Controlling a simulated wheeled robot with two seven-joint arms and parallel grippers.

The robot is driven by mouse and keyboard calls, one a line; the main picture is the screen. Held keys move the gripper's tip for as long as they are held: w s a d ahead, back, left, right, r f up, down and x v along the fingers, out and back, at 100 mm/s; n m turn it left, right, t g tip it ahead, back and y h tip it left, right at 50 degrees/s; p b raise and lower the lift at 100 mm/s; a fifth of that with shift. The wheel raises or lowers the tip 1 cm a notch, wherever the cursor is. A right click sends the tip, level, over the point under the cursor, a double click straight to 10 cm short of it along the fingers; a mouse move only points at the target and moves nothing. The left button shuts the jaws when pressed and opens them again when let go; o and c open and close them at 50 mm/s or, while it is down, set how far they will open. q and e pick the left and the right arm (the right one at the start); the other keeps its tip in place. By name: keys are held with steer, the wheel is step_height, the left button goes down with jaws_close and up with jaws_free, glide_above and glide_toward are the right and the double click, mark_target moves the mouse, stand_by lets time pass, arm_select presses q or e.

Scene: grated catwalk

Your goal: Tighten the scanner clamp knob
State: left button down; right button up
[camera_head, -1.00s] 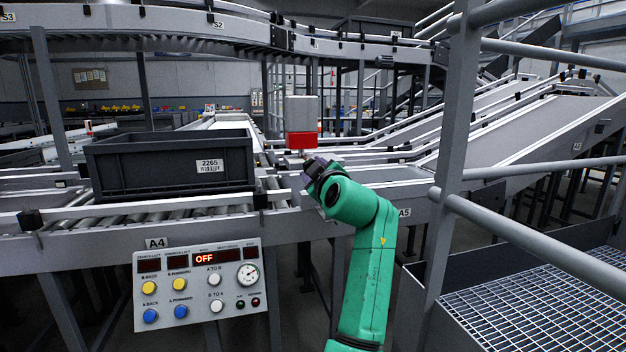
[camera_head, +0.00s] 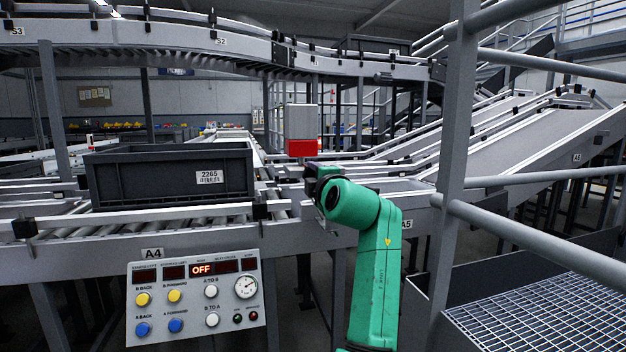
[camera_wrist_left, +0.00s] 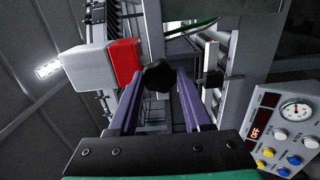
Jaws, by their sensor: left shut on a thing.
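The scanner (camera_head: 301,130) is a grey box with a red lower part, standing beside the conveyor in the head view. It also shows at the upper left in the left wrist view (camera_wrist_left: 95,68). The clamp knob (camera_wrist_left: 160,78) is black and lobed and sits between the purple fingertips of my left gripper (camera_wrist_left: 161,84), which is shut on it. In the head view my green left wrist hides the knob and most of the gripper, just below the scanner. My right gripper is not in view.
A dark crate (camera_head: 130,178) labelled 2265 sits on the roller conveyor left of the scanner. The A4 control panel (camera_head: 195,297) reads OFF below it. A grey railing post (camera_head: 455,160) stands close on the right of my left arm.

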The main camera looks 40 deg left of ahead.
arm_select(q)
steer(key=shift+r, duration=0.15)
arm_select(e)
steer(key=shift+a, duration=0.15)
arm_select(q)
steer(key=shift+c, duration=1.7)
jaws_free()
steer(key=shift+w, duration=0.1)
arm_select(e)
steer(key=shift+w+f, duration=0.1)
arm_select(q)
steer(key=shift+d+f, duration=0.2)
steer(key=shift+d, duration=0.05)
steer(key=b+v, duration=0.5)
steer(key=v, duration=0.9)
steer(key=shift+r, duration=0.15)
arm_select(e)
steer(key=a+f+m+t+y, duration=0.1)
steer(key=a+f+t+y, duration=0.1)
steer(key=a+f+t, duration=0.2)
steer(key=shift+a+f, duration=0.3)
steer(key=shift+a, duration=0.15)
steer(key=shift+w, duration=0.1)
